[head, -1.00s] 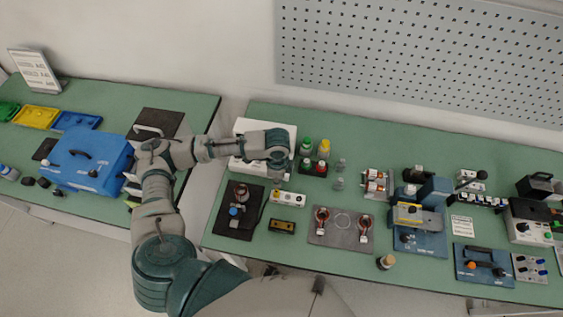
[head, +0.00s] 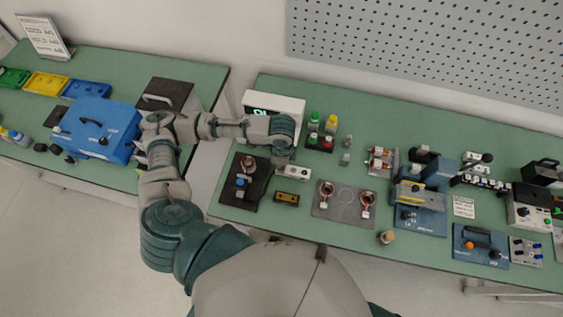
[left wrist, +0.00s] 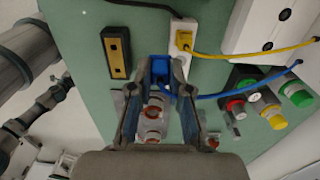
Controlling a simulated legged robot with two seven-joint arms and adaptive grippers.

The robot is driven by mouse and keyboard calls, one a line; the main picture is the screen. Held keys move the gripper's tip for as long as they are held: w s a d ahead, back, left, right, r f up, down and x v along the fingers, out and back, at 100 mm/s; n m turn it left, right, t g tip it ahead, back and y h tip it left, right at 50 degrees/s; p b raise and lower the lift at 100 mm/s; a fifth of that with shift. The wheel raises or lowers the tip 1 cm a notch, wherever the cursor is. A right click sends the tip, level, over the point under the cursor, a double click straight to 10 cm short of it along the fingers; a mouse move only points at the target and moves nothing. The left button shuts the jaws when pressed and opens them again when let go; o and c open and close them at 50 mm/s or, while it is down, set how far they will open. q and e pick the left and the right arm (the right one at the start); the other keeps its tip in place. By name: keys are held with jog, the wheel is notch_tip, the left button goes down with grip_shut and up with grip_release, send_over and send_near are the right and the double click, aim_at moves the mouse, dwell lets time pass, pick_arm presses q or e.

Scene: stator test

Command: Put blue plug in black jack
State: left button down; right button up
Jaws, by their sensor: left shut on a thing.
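My left gripper (left wrist: 160,92) is shut on the blue plug (left wrist: 160,70), which sits between its fingertips in the left wrist view. A blue cable (left wrist: 240,88) shows to the right of the fingers. I cannot make out which jack is black. In the head view, the left gripper (head: 283,157) hangs over the table beside the white jack box (head: 298,173). My right gripper is not in view.
A black-and-yellow block (head: 286,198) lies in front of the jack box. A white meter (head: 273,106) stands behind the gripper. Red and green buttons (head: 320,141) are to the right. A dark board with a coil (head: 241,184) is to the left.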

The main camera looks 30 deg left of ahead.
pick_arm(q)
jog(key=w+d+p, duration=0.2)
jog(key=w+d, duration=0.3)
jog(key=d, duration=0.1)
jog(key=shift+d, duration=0.35)
jog(key=shift+w+f, duration=0.1)
jog(key=shift+a+f, duration=0.1)
jog(key=shift+f, duration=2)
